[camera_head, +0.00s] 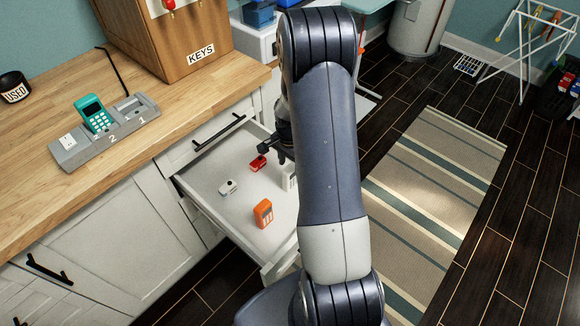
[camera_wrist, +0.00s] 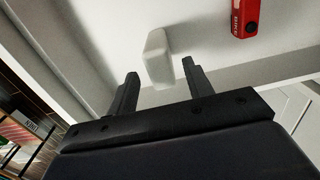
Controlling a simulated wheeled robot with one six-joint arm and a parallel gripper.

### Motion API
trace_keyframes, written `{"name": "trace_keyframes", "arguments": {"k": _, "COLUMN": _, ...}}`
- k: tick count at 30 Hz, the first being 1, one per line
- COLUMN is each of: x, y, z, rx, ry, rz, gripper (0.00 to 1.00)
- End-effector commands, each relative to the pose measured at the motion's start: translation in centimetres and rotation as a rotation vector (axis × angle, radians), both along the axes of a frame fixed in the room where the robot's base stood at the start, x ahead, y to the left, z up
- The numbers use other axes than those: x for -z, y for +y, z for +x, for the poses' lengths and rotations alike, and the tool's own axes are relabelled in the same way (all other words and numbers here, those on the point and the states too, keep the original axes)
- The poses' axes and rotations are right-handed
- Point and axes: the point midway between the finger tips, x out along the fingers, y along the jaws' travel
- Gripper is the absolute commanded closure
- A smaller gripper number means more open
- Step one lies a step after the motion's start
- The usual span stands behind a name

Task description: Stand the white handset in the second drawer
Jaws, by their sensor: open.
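The white handset (camera_head: 289,178) is upright inside the open drawer (camera_head: 215,172), which sits below a closed drawer front. My arm hides part of it in the head view. In the wrist view the white handset (camera_wrist: 157,57) is a plain pale block just beyond and between the fingertips. My gripper (camera_head: 281,153) is over the drawer, largely hidden by my arm. In the wrist view my gripper (camera_wrist: 160,70) is open, with a gap showing between each finger and the handset. I cannot tell whether a fingertip touches it.
The drawer also holds a red tag-like item (camera_head: 258,163), a small white item (camera_head: 228,187) and an orange handset (camera_head: 263,213). On the counter, a grey dock (camera_head: 75,151) marked 1 and 2 holds a teal handset (camera_head: 94,114). A wooden KEYS cabinet (camera_head: 190,40) stands behind.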

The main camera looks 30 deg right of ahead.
Motion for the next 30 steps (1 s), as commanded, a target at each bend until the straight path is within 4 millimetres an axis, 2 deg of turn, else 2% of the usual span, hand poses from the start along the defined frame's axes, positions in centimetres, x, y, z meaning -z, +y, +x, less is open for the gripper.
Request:
{"name": "trace_keyframes", "arguments": {"k": 9, "x": -6.6, "y": 0.0, "z": 0.1, "rx": 0.0, "ry": -0.004, "rz": -0.002, "gripper": 0.51}}
{"name": "trace_keyframes", "arguments": {"k": 15, "x": -9.3, "y": 0.0, "z": 0.0, "rx": 0.0, "ry": -0.003, "rz": -0.001, "gripper": 0.51}}
{"name": "trace_keyframes", "arguments": {"k": 20, "x": -10.1, "y": 0.0, "z": 0.0, "rx": 0.0, "ry": 0.0, "rz": 0.0, "gripper": 0.51}}
{"name": "trace_keyframes", "arguments": {"k": 30, "x": -10.1, "y": 0.0, "z": 0.0, "rx": 0.0, "ry": 0.0, "rz": 0.0, "gripper": 0.51}}
